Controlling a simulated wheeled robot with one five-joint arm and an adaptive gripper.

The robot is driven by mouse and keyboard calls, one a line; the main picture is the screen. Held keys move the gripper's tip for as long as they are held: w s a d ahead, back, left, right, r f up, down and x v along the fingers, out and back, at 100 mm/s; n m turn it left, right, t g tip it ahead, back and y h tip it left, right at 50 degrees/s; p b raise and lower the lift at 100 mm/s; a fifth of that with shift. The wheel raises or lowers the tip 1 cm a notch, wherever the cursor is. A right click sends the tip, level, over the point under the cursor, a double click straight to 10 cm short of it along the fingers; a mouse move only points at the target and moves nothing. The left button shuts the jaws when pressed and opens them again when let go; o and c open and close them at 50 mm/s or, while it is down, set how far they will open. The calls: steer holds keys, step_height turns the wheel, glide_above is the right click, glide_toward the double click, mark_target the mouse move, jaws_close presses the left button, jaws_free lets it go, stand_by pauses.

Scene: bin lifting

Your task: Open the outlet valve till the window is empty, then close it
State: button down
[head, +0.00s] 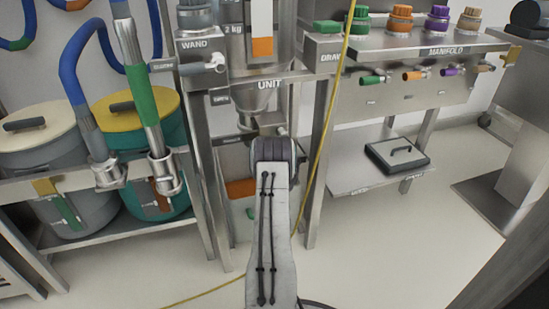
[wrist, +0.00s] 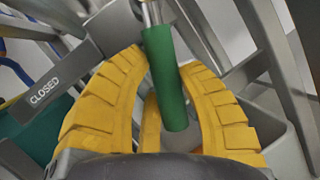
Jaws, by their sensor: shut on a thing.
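The unit (head: 269,84) stands in the middle of the head view. Its tall window (head: 261,18) is pale in the upper part, with an orange band (head: 262,46) at the bottom. In the wrist view, a green valve handle (wrist: 168,92) on a metal stem runs down between the yellow fingers of my gripper (wrist: 165,60), which is shut on it. A grey plate marked CLOSED (wrist: 44,92) lies left of the handle; the handle is not lined up with it. In the head view my arm hides the gripper and handle below the grey funnel (head: 247,104).
Lidded bins (head: 138,122) and hanging hoses (head: 140,80) stand at the left. The manifold (head: 430,60) with coloured caps is at the right, above a shelf with a dark flat box (head: 397,155). A yellow cable (head: 325,130) passes right of my arm.

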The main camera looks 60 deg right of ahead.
steer(key=c, duration=0.8)
jaws_free()
steer(key=shift+s+d+f, duration=0.1)
steer(key=shift+s+d, duration=0.1)
steer(key=shift+o, duration=0.2)
steer(key=shift+w, duration=0.1)
steer(key=shift+r, duration=0.65)
step_height(320, 180, up, 8)
steer(key=shift+r, duration=0.25)
steer(key=shift+a+r, duration=0.1)
steer(key=shift+r, duration=0.15)
